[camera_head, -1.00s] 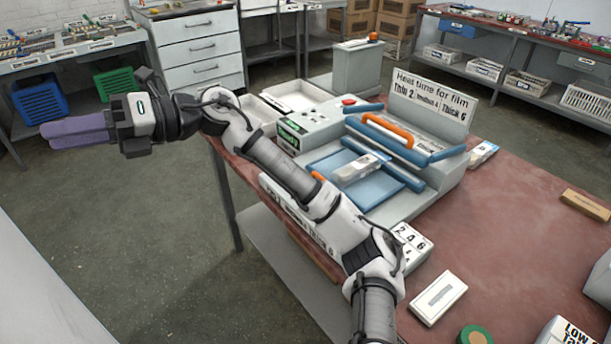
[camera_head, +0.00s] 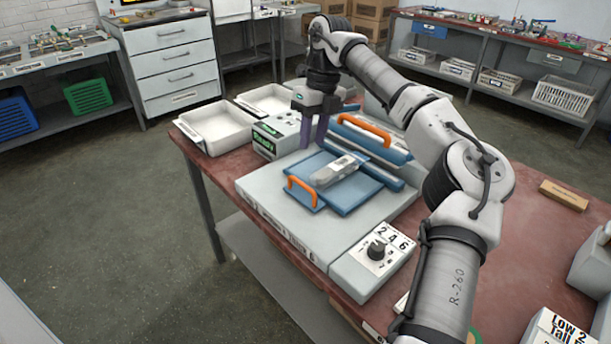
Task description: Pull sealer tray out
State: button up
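The blue sealer tray (camera_head: 345,203) lies flat on the pale sealer base (camera_head: 270,190), with an orange handle (camera_head: 301,190) at its front left. A clear-and-white packet (camera_head: 338,171) lies on the tray. Behind it is the blue sealing bar with a second orange handle (camera_head: 363,131). My gripper (camera_head: 313,144) points down behind and above the tray, near the green-labelled control box (camera_head: 276,137). Its two purple fingers show a gap between them with nothing held. It is apart from the tray handle. My arm hides most of the upright sign panel.
Two white bins (camera_head: 215,126) stand at the table's back left. A dial box marked 2 4 6 (camera_head: 372,258) sits at the sealer's front right. A wooden block (camera_head: 564,195) and a "Low" box (camera_head: 560,330) are on the right. Open floor lies left.

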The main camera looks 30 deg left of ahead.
aim_at(304, 184)
jog(key=f, duration=0.3)
jog(key=s+f+p, duration=0.1)
jog(key=f, duration=0.3)
jog(key=s+f, duration=0.1)
jog(key=f, duration=0.2)
jog(key=shift+a+f, duration=0.3)
jog(key=shift+a, duration=0.1)
grip_shut()
